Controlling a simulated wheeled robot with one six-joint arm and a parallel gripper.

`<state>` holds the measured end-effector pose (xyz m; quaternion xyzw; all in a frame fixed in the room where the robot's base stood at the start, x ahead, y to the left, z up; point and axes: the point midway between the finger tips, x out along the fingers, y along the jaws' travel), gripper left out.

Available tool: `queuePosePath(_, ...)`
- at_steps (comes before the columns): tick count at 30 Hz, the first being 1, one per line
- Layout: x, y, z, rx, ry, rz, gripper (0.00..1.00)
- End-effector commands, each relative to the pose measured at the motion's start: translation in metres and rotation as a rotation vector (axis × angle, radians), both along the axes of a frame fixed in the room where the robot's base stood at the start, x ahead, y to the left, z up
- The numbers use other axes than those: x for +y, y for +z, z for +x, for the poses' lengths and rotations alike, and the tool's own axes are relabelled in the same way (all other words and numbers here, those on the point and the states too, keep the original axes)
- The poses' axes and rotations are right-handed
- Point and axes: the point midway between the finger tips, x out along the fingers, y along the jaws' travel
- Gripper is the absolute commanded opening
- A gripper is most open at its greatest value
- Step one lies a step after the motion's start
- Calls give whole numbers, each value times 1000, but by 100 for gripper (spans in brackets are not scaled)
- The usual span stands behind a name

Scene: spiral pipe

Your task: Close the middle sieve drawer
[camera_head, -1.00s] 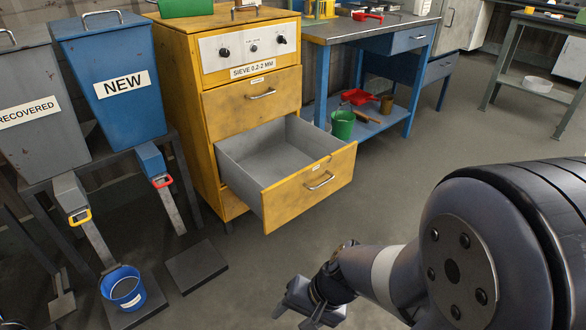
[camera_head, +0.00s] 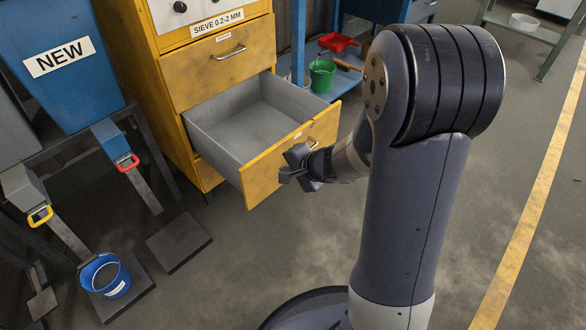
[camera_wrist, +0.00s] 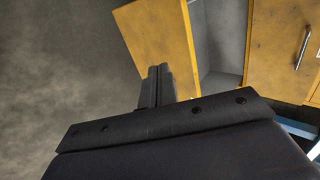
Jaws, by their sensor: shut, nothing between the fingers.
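The middle sieve drawer (camera_head: 258,168) is pulled well out of the yellow sieve cabinet (camera_head: 136,75), and its grey inside looks empty. In the wrist view my gripper (camera_wrist: 157,68) shows as two fingers shut together, pointing at the drawer front (camera_wrist: 160,40). I cannot tell whether the fingertips touch it. The upper drawer (camera_head: 217,62) is shut, with a metal handle.
A blue NEW bin (camera_head: 75,85) stands left of the cabinet, with chutes below it. A blue bucket (camera_head: 104,275) sits low at the left. A workbench shelf behind holds a green bucket (camera_head: 322,76) and a red scoop. Floor in front is clear.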

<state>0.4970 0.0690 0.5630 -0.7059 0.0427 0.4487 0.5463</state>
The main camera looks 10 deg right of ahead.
Motion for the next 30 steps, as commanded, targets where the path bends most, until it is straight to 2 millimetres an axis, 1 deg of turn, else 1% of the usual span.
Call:
queuePosePath(1, 7, -13, 7, 3, 5, 0, 0)
queuePosePath(7, 24, -40, 31, 2, 4, 1, 0)
queuePosePath(9, 31, -33, 42, -1, 4, 0, 0)
queuePosePath(15, 43, -33, 58, 0, 2, 1, 0)
queuePosePath(19, 45, -34, 61, 1, 1, -1, 0)
queuePosePath(30, 46, -34, 63, 0, 1, 0, 0)
